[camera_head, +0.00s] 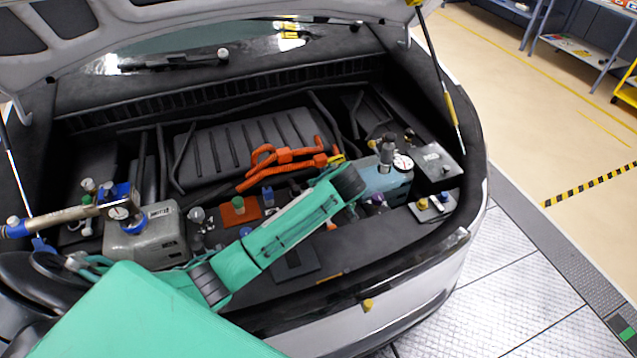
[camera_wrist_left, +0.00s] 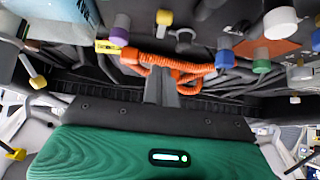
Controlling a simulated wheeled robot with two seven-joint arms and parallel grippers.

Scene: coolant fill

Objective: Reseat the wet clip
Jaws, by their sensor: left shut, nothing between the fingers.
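A yellow clip (camera_head: 336,160) sits at the right end of the orange cables (camera_head: 285,157); it also shows in the left wrist view (camera_wrist_left: 108,47), left of the orange cables (camera_wrist_left: 172,66). I cannot tell whether it is wet or fully seated. My left arm reaches from the lower left across the engine bay, and its wrist is near the clip in the head view. My left gripper (camera_wrist_left: 160,82) is shut and empty in the left wrist view, its tips close to the orange cables in the picture, right of the clip. The wrist hides the fingers in the head view.
A pale blue tank (camera_head: 388,184) with a gauge stands right of my wrist. A grey tank (camera_head: 145,237) with a blue-handled tool (camera_head: 60,214) stands at left. Several coloured caps crowd the front of the bay. The raised hood and its strut (camera_head: 437,65) border the space.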

